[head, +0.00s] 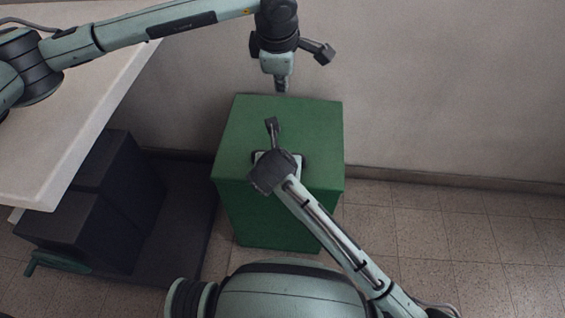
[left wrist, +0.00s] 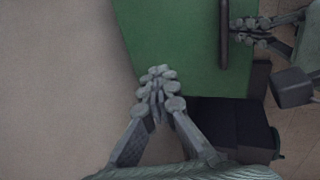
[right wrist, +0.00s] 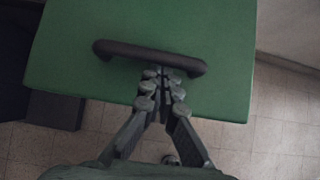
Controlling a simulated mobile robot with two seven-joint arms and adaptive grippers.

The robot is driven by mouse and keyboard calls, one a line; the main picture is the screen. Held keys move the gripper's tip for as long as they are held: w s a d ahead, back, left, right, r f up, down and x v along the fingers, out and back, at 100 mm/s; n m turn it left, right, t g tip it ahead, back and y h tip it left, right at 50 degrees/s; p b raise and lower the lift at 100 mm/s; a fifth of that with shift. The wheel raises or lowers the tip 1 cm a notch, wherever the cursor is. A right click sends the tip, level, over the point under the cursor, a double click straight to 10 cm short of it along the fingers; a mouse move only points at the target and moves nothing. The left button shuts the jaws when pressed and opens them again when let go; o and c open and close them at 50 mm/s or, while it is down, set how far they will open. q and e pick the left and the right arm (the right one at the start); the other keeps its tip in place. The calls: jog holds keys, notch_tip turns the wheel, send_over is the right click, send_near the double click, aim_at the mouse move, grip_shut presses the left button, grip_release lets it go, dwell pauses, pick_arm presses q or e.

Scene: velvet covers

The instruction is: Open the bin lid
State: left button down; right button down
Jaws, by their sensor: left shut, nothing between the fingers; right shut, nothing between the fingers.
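The green bin (head: 235,215) stands on the floor by the wall. Its flat green lid (head: 305,120) looks closed, with no gap visible at the rim. A dark bar handle (right wrist: 125,48) is on the lid; it also shows in the left wrist view (left wrist: 224,40). My right gripper (right wrist: 163,74) is shut and empty, its fingertips right beside the handle's middle; I cannot tell whether they touch it. In the head view, my right wrist partly hides the handle. My left gripper (head: 281,87) is shut and empty, above the lid's far edge; it shows in the left wrist view (left wrist: 157,75).
A white table (head: 100,95) is at the left, under my left arm. Dark boxes (head: 80,230) stand below it, left of the bin. The pale wall (head: 430,90) rises behind the bin. The tiled floor (head: 450,235) at the right is clear.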

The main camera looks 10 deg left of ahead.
jog(key=shift+w+r, duration=0.2)
jog(key=shift+r, duration=0.7)
pick_arm(q)
jog(key=c, duration=2.3)
grip_release()
jog(key=o, duration=0.8)
jog(key=shift+c, duration=0.2)
jog(key=shift+r, duration=0.1)
